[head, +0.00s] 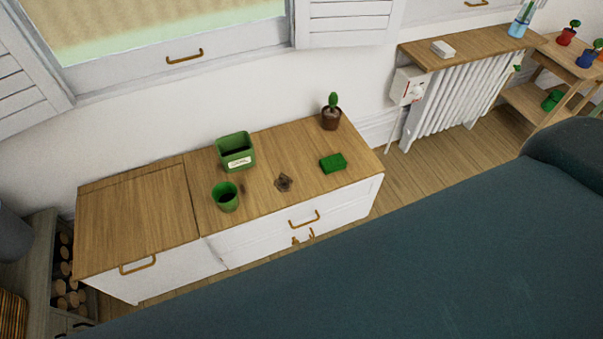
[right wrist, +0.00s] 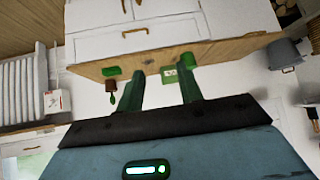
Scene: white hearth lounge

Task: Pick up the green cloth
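The green cloth (head: 333,163) is a small, flat, folded-looking rectangle on the wooden top of the white cabinet (head: 260,160), near its right end. In the right wrist view, which is upside down, the cloth (right wrist: 112,71) shows left of the fingers, near the edge of the cabinet top. My right gripper (right wrist: 161,80) shows two green fingers spread apart with nothing held between them. It is clear of the cloth. My right gripper is not in the head view, and my left gripper is in neither view.
A green cup (head: 226,196), a labelled green planter (head: 236,151), a small dark star-shaped thing (head: 284,183) and a potted cactus (head: 331,112) share the cabinet top. A large dark teal surface (head: 430,250) fills the foreground. A radiator (head: 455,98) stands beyond the cabinet.

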